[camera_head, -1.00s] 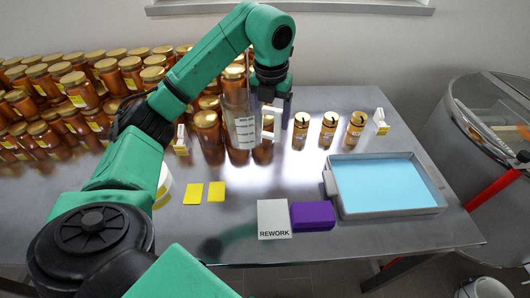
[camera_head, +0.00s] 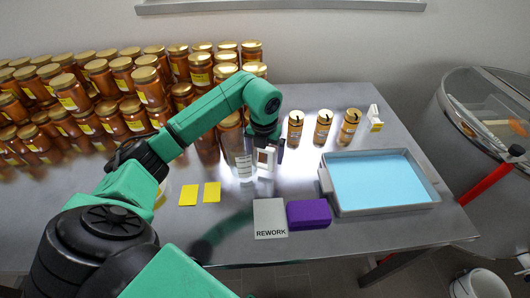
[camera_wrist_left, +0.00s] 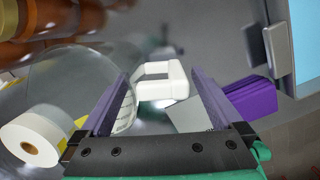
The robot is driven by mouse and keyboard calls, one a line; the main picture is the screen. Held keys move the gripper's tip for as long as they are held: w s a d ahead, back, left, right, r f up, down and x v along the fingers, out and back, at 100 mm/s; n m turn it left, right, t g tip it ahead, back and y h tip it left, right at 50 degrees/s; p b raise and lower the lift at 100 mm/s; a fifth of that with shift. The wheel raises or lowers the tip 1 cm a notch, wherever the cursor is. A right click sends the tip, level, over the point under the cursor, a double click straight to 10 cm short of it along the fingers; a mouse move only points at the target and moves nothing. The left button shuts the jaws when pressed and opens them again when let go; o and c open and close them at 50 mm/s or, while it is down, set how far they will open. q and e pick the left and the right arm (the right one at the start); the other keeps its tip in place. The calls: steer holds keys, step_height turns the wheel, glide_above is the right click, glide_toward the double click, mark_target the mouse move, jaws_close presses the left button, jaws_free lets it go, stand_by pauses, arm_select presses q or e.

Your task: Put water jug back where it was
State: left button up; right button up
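The clear water jug (camera_head: 244,168) with a white printed label appears upright on the metal table, left of the REWORK card. Its white handle (camera_head: 265,158) faces right. In the left wrist view the handle (camera_wrist_left: 163,82) lies between and just beyond the purple fingertips, and the jug's transparent body (camera_wrist_left: 75,75) fills the left side. My left gripper (camera_head: 268,142) is over the handle. Its fingers (camera_wrist_left: 158,85) are apart, with a narrow gap showing on each side of the handle. My right gripper is out of view.
Stacked honey jars (camera_head: 140,90) crowd the left and back, close behind the jug. Three jars (camera_head: 323,128) stand to its right.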

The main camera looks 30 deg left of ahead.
arm_select(q)
steer(key=shift+r, duration=0.55)
steer(key=r, duration=0.1)
steer(key=r+b, duration=0.1)
steer(key=r, duration=0.1)
steer(key=r+b, duration=0.1)
steer(key=r, duration=0.1)
steer(key=shift+s+d+r, duration=0.15)
steer(key=shift+s+r, duration=0.1)
steer(key=shift+s, duration=0.05)
steer(key=r, duration=0.5)
steer(key=shift+s+d+r+p, duration=0.15)
steer(key=shift+s+r+p, duration=0.05)
steer(key=shift+s+p, duration=0.2)
